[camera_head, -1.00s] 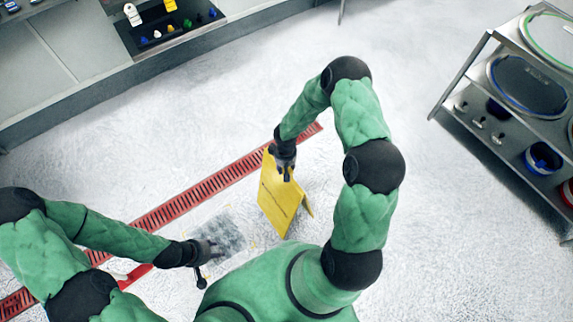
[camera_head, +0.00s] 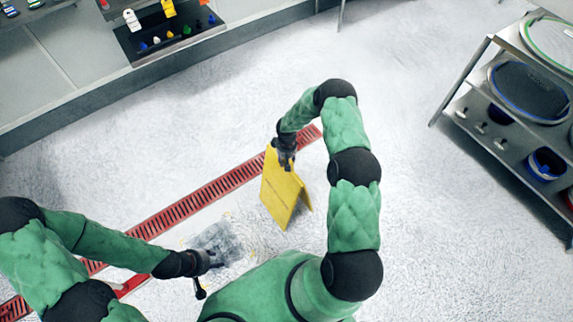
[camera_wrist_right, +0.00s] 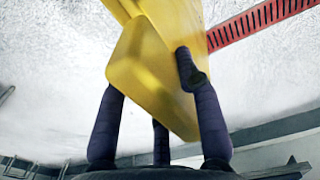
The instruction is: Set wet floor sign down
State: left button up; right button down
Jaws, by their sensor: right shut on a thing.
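The wet floor sign (camera_head: 284,192) is yellow and folded into an A shape, with its legs spread a little. In the head view it stands or hangs upright beside the red floor drain; I cannot tell whether its feet touch the floor. My right gripper (camera_head: 286,162) is shut on the top of the sign. In the right wrist view the sign (camera_wrist_right: 160,75) lies between the dark fingers of the right gripper (camera_wrist_right: 158,88). My left gripper (camera_head: 212,262) is low by a grey wet patch; its fingers are too small to read.
A red drain grate (camera_head: 215,190) runs diagonally across the pale floor. The grey wet patch (camera_head: 222,240) lies left of the sign. A metal rack (camera_head: 480,140) with sieves and bowls stands at the right. A counter with a dark tool panel (camera_head: 170,35) is at the upper left.

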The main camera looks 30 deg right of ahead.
jog(key=shift+w+d+f+b, duration=0.15)
jog(key=shift+f+b, duration=0.65)
jog(key=shift+f, duration=1)
jog(key=c, duration=0.8)
grip_release()
jog(key=shift+c, duration=0.2)
jog(key=shift+r, duration=0.35)
notch_tip(320, 180, up, 11)
jog(key=p, duration=0.4)
jog(key=shift+r, duration=0.15)
jog(key=s+a+f+y, duration=0.1)
jog(key=s+a+y, duration=0.1)
jog(key=s+a, duration=0.45)
jog(key=s+a+f+y, duration=0.1)
jog(key=s+a, duration=0.2)
jog(key=a, duration=0.6)
jog(key=s+a+r+m, duration=0.1)
jog(key=s+a, duration=0.3)
jog(key=s, duration=0.3)
jog(key=s+a+r+m+y, duration=0.1)
jog(key=s+a, duration=0.3)
jog(key=s, duration=0.4)
jog(key=shift+s+r+m, duration=0.2)
jog(key=shift+r+m, duration=0.2)
jog(key=shift+m, duration=0.3)
